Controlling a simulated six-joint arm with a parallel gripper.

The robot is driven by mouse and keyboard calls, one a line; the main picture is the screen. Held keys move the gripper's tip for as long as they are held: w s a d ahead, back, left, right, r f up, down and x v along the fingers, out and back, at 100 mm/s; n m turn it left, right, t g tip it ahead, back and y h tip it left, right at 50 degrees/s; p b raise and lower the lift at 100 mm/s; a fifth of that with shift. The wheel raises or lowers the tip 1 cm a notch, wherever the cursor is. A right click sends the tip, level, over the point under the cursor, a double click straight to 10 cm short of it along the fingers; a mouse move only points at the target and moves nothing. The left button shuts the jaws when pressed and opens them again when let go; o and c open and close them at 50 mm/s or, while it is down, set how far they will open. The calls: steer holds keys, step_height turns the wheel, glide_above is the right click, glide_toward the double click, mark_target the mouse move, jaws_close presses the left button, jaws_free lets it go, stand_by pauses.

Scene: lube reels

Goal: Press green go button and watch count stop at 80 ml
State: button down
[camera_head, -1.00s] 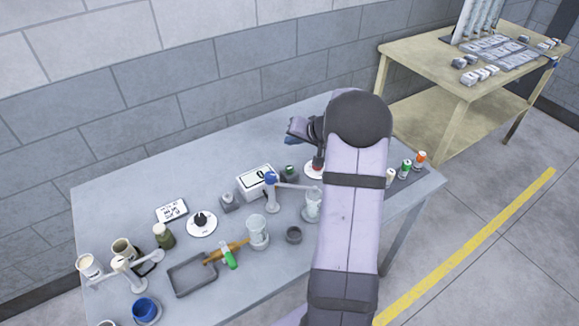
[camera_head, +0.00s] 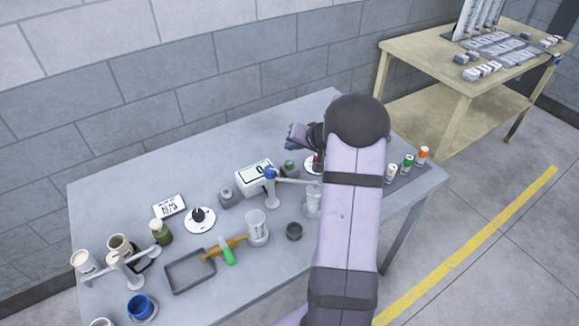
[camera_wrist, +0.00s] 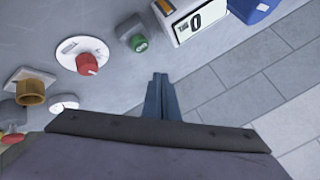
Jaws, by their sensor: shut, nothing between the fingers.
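The green button (camera_wrist: 139,43) sits on a small grey box in the wrist view. It also shows beside the counter in the head view (camera_head: 290,165). The white counter box (camera_wrist: 183,14) reads 0 in the wrist view. It stands left of the green button in the head view (camera_head: 252,179). My gripper (camera_wrist: 160,77) is shut and empty. Its fingertips appear below and right of the green button in the wrist view, apart from it. In the head view my arm hides the fingertips.
A red knob on a white dial (camera_wrist: 76,47) is left of the button in the wrist view. A clear beaker (camera_head: 256,228), a grey tray (camera_head: 172,270) and a blue cup (camera_head: 140,305) stand on the grey table. Several small bottles (camera_head: 408,162) stand at its right end.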

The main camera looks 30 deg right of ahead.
mark_target(292, 165)
step_height(292, 165, down, 3)
steer(key=shift+r+b, duration=0.1)
steer(key=shift+b, duration=0.75)
steer(key=shift+f+b, duration=0.75)
steer(key=shift+b, duration=0.35)
steer(key=shift+f+b, duration=0.95)
steer(key=shift+b, duration=0.7)
stand_by(1.3)
steer(key=shift+r, duration=0.15)
steer(key=shift+r+p, duration=0.4)
steer(key=shift+r, duration=0.35)
steer(key=shift+r, duration=0.2)
steer(key=shift+r+p, duration=1.4)
steer(key=shift+r, duration=0.95)
